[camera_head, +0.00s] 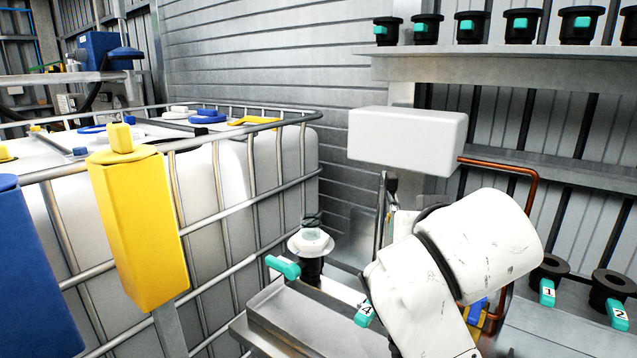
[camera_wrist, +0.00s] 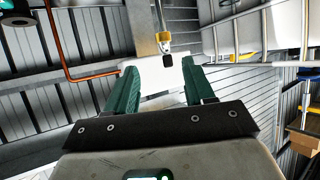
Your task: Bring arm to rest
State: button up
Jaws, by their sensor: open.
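My gripper (camera_wrist: 158,76) shows in the wrist view with its two green fingers spread apart. No object is held between them. Beyond the fingers a white block (camera_wrist: 152,78) shows, at a distance I cannot tell. In the head view my white, scuffed arm (camera_head: 488,246) is bent at the lower right. My gripper cannot be made out there.
A caged white tank (camera_head: 250,165) with a yellow post (camera_head: 140,230) fills the left. A valve with a teal handle (camera_head: 284,267) stands above a metal tray. A white box (camera_head: 407,138) and a copper pipe (camera_head: 528,190) are near my arm. A shelf (camera_head: 500,67) holds several black fittings.

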jog(key=s+d+f+g, duration=0.2)
jog(key=s+f, duration=0.3)
jog(key=f, duration=0.5)
jog(key=s+d+f+g+y, duration=0.15)
jog(key=s+f, duration=0.35)
jog(key=f, duration=0.5)
jog(key=s+d+f+g, duration=0.25)
jog(key=s+f, duration=0.35)
jog(key=f, duration=0.4)
jog(key=s+d+f+g, duration=0.3)
jog(key=s+f, duration=0.3)
jog(key=s, duration=0.5)
jog(key=s+d+f+g, duration=0.2)
jog(key=s+f, duration=0.5)
jog(key=s, duration=0.5)
jog(key=shift+s+d+n+g, duration=0.15)
jog(key=shift+d+n+g, duration=0.2)
jog(key=shift+d, duration=0.4)
